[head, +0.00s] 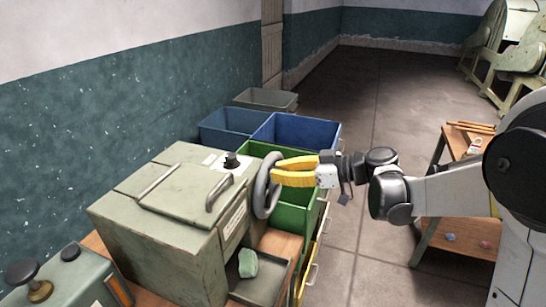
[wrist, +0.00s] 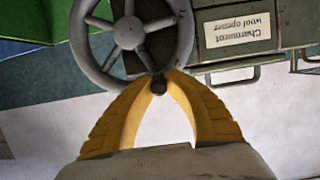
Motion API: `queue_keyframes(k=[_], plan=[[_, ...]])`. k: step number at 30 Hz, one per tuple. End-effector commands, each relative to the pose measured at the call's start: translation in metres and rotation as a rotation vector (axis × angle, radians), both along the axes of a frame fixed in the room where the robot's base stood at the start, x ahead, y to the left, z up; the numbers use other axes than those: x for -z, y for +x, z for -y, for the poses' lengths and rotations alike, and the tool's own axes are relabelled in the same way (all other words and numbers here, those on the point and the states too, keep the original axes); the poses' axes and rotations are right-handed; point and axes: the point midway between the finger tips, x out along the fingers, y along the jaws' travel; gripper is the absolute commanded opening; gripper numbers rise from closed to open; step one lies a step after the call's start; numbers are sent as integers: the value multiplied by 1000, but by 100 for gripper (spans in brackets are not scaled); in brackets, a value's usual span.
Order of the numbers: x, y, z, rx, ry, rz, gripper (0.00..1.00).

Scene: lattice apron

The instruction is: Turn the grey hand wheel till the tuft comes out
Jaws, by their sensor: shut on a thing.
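The grey hand wheel (head: 266,187) is on the side of a pale green metal machine (head: 165,220). In the wrist view the wheel (wrist: 76,40) shows its spokes and rim, and a label by it reads "Charmurot wool opener". My gripper (head: 275,172), with yellow fingers, reaches the wheel from the right. In the wrist view my gripper (wrist: 160,82) is shut on a small dark knob (wrist: 159,87) at the wheel's rim. A pale green tuft (head: 248,263) lies in a dark tray (head: 268,286) at the machine's front, below the wheel.
A green bin (head: 294,219) stands close behind the wheel and my gripper. Blue bins (head: 295,133) and a grey bin (head: 266,98) stand farther back. A wooden table (head: 434,190) is at the right, behind my arm. The floor (head: 345,90) between is clear.

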Motion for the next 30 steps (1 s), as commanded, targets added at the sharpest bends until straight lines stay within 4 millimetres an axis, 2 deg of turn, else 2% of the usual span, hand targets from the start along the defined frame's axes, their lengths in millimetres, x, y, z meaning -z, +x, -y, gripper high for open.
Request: queue_keyframes(k=[1,3,14,30], plan=[[2,0,1,1,-4,-1,20],[2,0,1,1,-3,-1,40],[1,-2,5,0,-2,-1,40],[1,-25,69,1,-1,-1,40]])
